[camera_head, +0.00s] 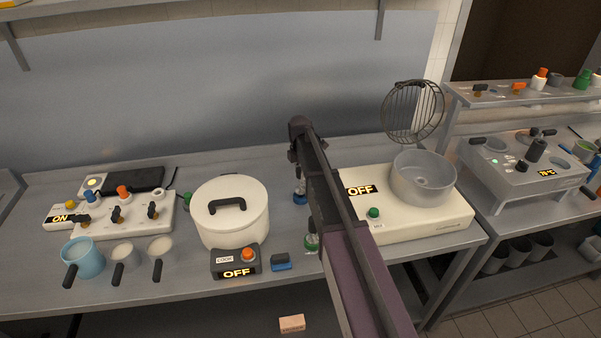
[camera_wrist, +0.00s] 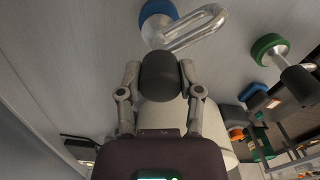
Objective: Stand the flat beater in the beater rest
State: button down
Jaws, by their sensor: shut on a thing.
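My gripper (camera_wrist: 160,82) is shut on a dark cylindrical handle (camera_wrist: 160,68), seen end-on between the two fingers. A shiny metal loop (camera_wrist: 200,28) shows just beyond the handle and slants up to the right; I take it for the flat beater. A blue round piece (camera_wrist: 155,10) sits beside the loop at the top edge. I cannot tell whether it is part of the tool or its rest. In the head view a blue piece (camera_head: 300,197) shows under my gripper (camera_head: 296,155), low over the bench; the arm hides much of this spot.
A green-ringed tool (camera_wrist: 268,46) with a dark handle stands close by in the wrist view. A white lidded pot (camera_head: 230,212) is left of my arm and a white mixer-like unit (camera_head: 420,215) with a grey bowl (camera_head: 423,177) is right. A blue block (camera_head: 281,263) lies in front.

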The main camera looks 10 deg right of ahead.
jog(key=shift+f+b, duration=1.1)
jog(key=shift+f, duration=0.1)
jog(key=shift+c, duration=0.9)
grip_release()
jog(key=shift+o, duration=0.9)
jog(key=shift+r, duration=0.3)
jog(key=shift+r+p, duration=4.25)
jog(key=shift+p, duration=0.25)
